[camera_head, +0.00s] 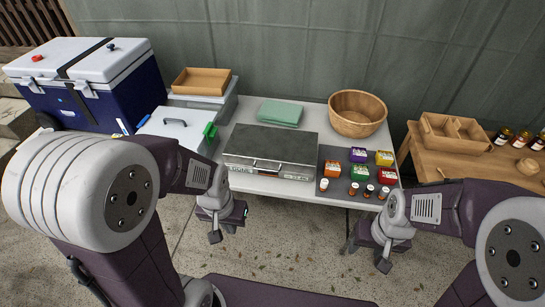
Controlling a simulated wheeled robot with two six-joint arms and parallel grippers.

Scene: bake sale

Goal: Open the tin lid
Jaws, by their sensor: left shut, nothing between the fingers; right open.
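A flat grey metal tin (270,144) with a dark lid and a handle on its front side stands on the white table. Its lid looks shut. My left gripper (228,226) is shut and empty, in front of the table's front edge and to the lower left of the tin, apart from it. My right gripper (368,254) is open and empty, in front of the table to the lower right of the tin, also apart from it.
A dark mat (334,157) with small coloured boxes and little bottles lies right of the tin. A wooden bowl (357,112) and a folded green cloth (280,113) stand behind. A white box (177,128) and a blue cooler (110,98) stand left. The ground in front is clear.

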